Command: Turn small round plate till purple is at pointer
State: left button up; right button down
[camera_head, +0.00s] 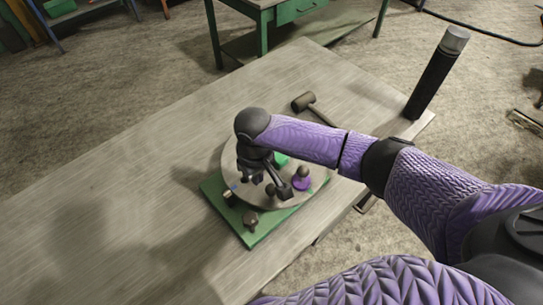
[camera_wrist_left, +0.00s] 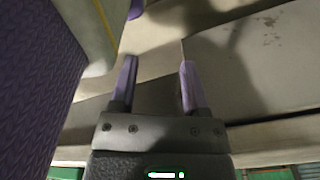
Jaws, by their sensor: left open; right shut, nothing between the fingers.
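The small round plate (camera_head: 240,199) lies on a square green base (camera_head: 256,233) on the table. A purple patch (camera_head: 303,185) with a dark knob above it is on its right side. A green patch (camera_head: 281,159) and a small blue patch (camera_head: 234,187) also show. Small brownish parts sit at the base's front-left; I cannot tell which is the pointer. My right gripper (camera_head: 277,187) is shut and empty, low over the plate, left of the purple patch; contact is unclear, and it hides the plate's middle. My left gripper (camera_wrist_left: 159,65) is open and empty in the left wrist view.
A mallet (camera_head: 312,105) lies behind the plate on the grey table (camera_head: 110,160). A black cylinder with a grey top (camera_head: 437,75) stands at the table's right corner. The table's left part is clear. A green workbench (camera_head: 262,18) stands behind.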

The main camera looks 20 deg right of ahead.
aim_at(266, 189)
jog(key=shift+f+b, duration=1.6)
jog(key=shift+f, duration=1.05)
jog(key=shift+s+d+r+p, duration=0.15)
jog(key=shift+s+d+p, duration=0.15)
jog(key=shift+p, duration=0.3)
jog(key=shift+s+d+p, duration=0.2)
jog(key=shift+d+p, duration=0.15)
jog(key=shift+d, duration=0.15)
